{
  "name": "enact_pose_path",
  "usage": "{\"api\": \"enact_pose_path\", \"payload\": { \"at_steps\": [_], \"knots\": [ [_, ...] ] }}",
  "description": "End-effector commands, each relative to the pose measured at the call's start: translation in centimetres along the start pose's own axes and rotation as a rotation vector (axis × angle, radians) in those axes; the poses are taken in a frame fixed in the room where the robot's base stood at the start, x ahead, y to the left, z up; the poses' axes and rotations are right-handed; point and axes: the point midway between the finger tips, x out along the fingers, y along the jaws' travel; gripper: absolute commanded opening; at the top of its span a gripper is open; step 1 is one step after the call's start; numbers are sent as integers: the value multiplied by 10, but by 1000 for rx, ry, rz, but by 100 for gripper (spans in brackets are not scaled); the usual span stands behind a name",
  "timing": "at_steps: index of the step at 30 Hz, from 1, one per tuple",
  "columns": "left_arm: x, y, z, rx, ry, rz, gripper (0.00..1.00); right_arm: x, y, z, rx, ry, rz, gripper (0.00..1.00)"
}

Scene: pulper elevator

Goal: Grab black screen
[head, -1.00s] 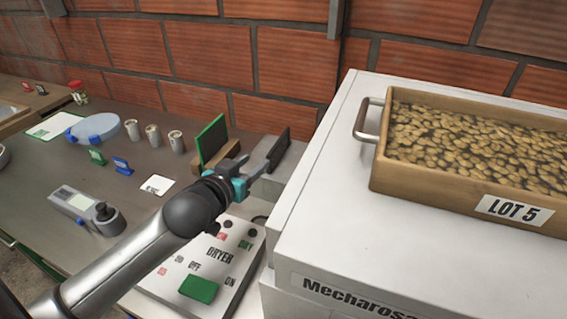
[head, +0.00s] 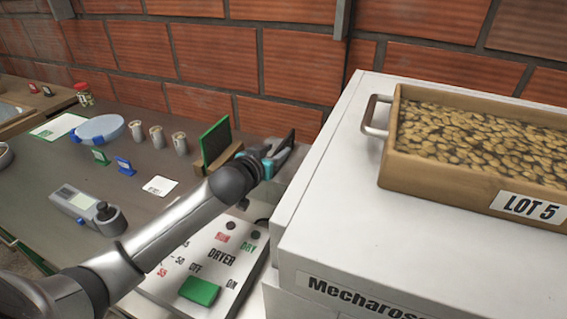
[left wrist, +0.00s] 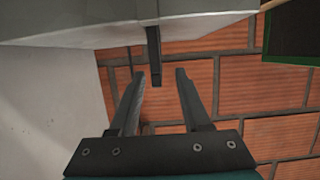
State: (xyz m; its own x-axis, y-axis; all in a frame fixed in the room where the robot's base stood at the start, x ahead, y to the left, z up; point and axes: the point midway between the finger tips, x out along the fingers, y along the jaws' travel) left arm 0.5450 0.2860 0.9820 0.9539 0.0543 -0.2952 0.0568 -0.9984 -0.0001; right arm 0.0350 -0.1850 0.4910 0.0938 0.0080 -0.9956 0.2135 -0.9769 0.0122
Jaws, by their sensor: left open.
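The black screen (head: 290,139) is a thin dark panel standing upright on a light grey base, just left of the white machine. In the left wrist view the black screen (left wrist: 153,57) shows edge-on, its tip near the gap between my fingertips. My left gripper (head: 277,157) is beside the screen and hides part of it and its base. In the left wrist view my left gripper (left wrist: 162,78) is open with nothing between its fingers. My right gripper is not in view.
A green-framed dark board (head: 215,139) stands in a wooden holder close left of the gripper. The white machine (head: 330,180) with a wooden tray (head: 390,170) of beans rises at right. A dryer panel (head: 215,262) lies below my arm. The brick wall (head: 290,70) is behind.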

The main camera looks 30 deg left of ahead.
Motion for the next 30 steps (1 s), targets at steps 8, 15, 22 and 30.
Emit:
{"api": "enact_pose_path", "payload": {
  "at_steps": [8,15,22,30],
  "knots": [
    [26,2,2,0,1,-1,48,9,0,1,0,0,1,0],
    [48,2,3,-1,0,-1,48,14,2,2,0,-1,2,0],
    [52,3,3,-1,-1,0,48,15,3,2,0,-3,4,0],
    [52,2,3,-1,-1,0,30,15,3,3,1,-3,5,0]
  ]
}}
